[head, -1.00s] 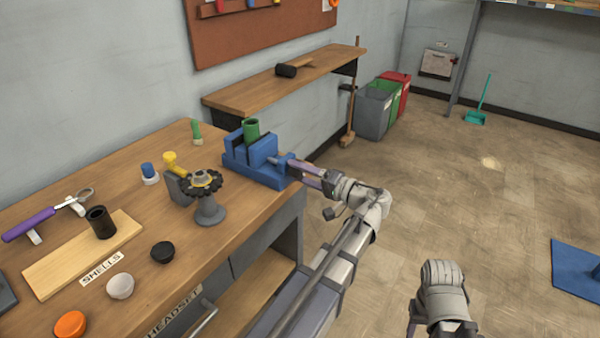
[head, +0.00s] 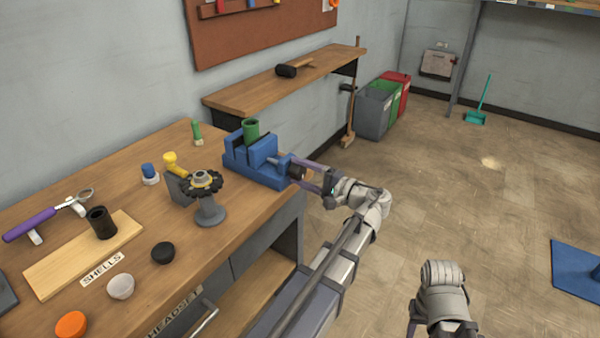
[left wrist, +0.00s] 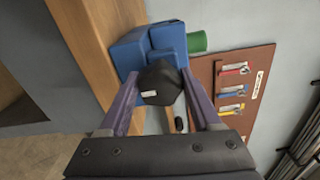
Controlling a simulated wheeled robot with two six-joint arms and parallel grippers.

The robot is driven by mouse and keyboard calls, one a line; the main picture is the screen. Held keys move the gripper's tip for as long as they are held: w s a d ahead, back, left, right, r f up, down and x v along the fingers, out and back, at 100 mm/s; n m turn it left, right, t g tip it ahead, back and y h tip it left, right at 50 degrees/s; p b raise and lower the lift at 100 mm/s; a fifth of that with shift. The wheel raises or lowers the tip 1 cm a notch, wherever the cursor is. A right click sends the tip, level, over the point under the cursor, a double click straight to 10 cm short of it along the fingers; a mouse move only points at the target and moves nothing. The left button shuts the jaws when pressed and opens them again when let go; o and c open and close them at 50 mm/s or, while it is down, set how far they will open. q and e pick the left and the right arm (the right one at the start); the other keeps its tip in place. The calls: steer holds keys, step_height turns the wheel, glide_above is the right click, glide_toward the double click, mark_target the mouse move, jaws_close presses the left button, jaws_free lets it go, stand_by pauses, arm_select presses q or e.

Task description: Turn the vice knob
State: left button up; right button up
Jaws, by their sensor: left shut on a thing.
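The blue vice (head: 262,160) sits at the far right corner of the workbench, with a green cylinder (head: 251,131) upright in its jaws. Its dark faceted knob (head: 297,172) faces right, out past the bench edge. My left gripper (head: 301,171) is shut on this knob, with one purple finger on each side. In the left wrist view the knob (left wrist: 161,83) shows a small white mark and sits between the fingertips, with the vice (left wrist: 150,45) behind it. Only a grey part of my right arm shows at the lower right; its gripper is out of view.
A dark chainring on a grey stand (head: 208,210), a yellow-topped tool (head: 172,162) and several caps stand on the workbench (head: 130,190). A shelf with a mallet (head: 287,71) is behind the vice. The floor to the right is mostly open.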

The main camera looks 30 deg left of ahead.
arm_select(q)
steer(key=o, duration=1.4)
steer(key=shift+c, duration=0.2)
steer(key=shift+d, duration=0.15)
steer(key=d, duration=0.7)
steer(key=shift+s+d, duration=0.3)
